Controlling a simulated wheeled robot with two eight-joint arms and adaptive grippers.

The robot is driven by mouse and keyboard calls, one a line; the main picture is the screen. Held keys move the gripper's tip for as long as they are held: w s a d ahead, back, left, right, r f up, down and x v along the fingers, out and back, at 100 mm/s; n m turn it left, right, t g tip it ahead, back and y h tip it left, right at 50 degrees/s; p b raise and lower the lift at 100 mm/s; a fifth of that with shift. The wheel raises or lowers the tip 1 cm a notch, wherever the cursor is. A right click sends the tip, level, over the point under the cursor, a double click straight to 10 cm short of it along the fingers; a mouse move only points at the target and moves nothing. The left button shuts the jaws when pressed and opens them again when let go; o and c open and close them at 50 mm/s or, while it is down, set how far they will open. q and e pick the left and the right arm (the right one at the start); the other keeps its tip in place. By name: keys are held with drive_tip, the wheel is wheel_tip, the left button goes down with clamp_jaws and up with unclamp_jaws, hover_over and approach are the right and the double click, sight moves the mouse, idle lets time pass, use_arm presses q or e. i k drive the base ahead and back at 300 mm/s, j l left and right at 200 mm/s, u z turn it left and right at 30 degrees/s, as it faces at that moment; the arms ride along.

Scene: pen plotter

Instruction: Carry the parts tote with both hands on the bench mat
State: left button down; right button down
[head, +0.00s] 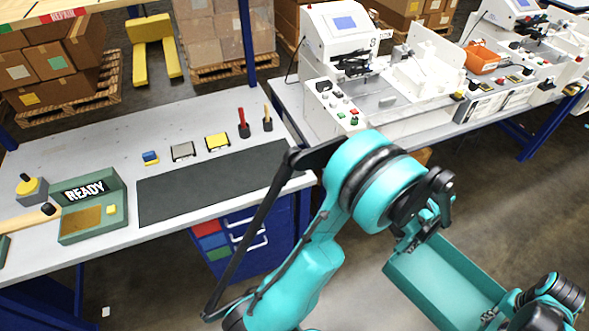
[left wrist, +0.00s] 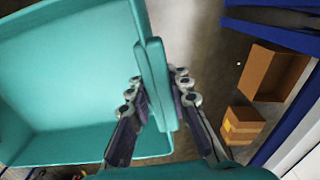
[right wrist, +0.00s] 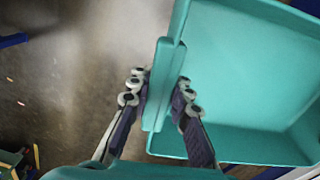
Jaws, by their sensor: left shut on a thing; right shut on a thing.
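The teal parts tote (head: 450,280) hangs in the air at the lower right of the head view, beyond the bench's front edge and over the floor. It looks empty in the left wrist view (left wrist: 70,75) and in the right wrist view (right wrist: 250,70). My left gripper (head: 422,238) is shut on one end wall; the wall lies between its fingers (left wrist: 157,92). My right gripper (right wrist: 162,92) is shut on the opposite end wall; in the head view it is partly hidden. The dark bench mat (head: 205,186) lies bare on the workbench, to the left of the tote.
On the bench (head: 100,150), a green READY box (head: 92,205) stands left of the mat. Small yellow and blue parts and two upright-handled tools (head: 243,125) sit behind it. White machines (head: 340,60) stand on the bench at right. Blue drawers (head: 240,240) are below.

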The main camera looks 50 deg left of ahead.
sight(220, 178)
drive_tip(key=u, duration=1.5)
drive_tip(key=i+j+u, duration=0.1)
drive_tip(key=u, duration=0.25)
drive_tip(key=i+u, duration=0.3)
drive_tip(key=j+u, duration=0.1)
drive_tip(key=u, duration=0.25)
drive_tip(key=i, duration=0.6)
